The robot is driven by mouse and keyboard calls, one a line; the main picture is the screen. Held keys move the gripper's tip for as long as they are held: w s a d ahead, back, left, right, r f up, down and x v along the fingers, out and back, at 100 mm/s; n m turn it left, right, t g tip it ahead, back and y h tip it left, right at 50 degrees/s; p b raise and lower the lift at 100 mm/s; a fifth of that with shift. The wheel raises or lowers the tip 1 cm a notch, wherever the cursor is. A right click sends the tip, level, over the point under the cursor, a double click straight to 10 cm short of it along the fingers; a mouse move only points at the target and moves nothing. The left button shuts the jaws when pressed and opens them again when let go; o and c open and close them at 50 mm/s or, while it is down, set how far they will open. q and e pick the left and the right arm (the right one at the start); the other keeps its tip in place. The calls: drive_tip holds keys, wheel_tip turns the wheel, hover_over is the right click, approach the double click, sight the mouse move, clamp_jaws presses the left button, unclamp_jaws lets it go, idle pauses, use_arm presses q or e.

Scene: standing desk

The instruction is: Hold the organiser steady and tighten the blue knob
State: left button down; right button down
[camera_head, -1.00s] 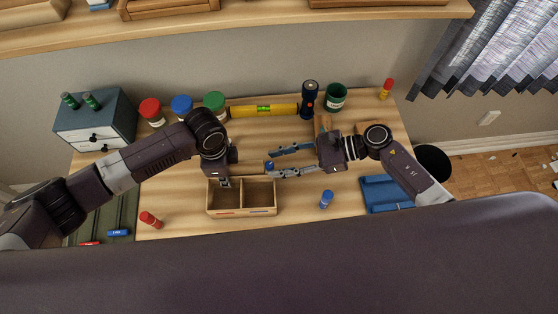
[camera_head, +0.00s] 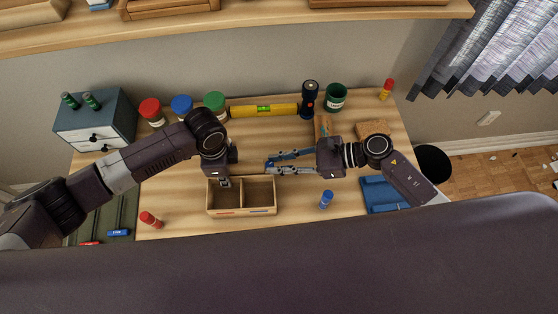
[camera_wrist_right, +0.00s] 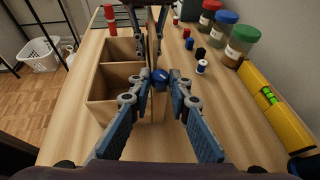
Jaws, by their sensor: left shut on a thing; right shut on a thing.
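The blue knob (camera_wrist_right: 160,76) sits at the organiser's back wall in the right wrist view. My right gripper (camera_wrist_right: 160,86) has its fingers on both sides of the knob and is shut on it. In the head view the right fingertips (camera_head: 268,166) largely hide the knob.
Lidded jars (camera_head: 182,107), a yellow level (camera_head: 264,110) and a flashlight (camera_head: 309,100) line the back. A blue case (camera_head: 381,195) lies at right.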

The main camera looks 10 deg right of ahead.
drive_tip(key=shift+s+a+m+t+h, duration=0.15)
drive_tip(key=shift+m+t+h, duration=0.1)
drive_tip(key=shift+m+t, duration=0.4)
drive_tip(key=shift+s+d+m+t+h, duration=0.1)
drive_tip(key=shift+s+m+t+h, duration=0.1)
drive_tip(key=shift+m+t, duration=0.4)
drive_tip(key=shift+s+a+m+t+h, duration=0.1)
drive_tip(key=shift+m+t+h, duration=0.15)
drive_tip(key=shift+m+t, duration=0.35)
drive_tip(key=c, duration=1.8)
unclamp_jaws()
drive_tip(key=v, duration=1.2)
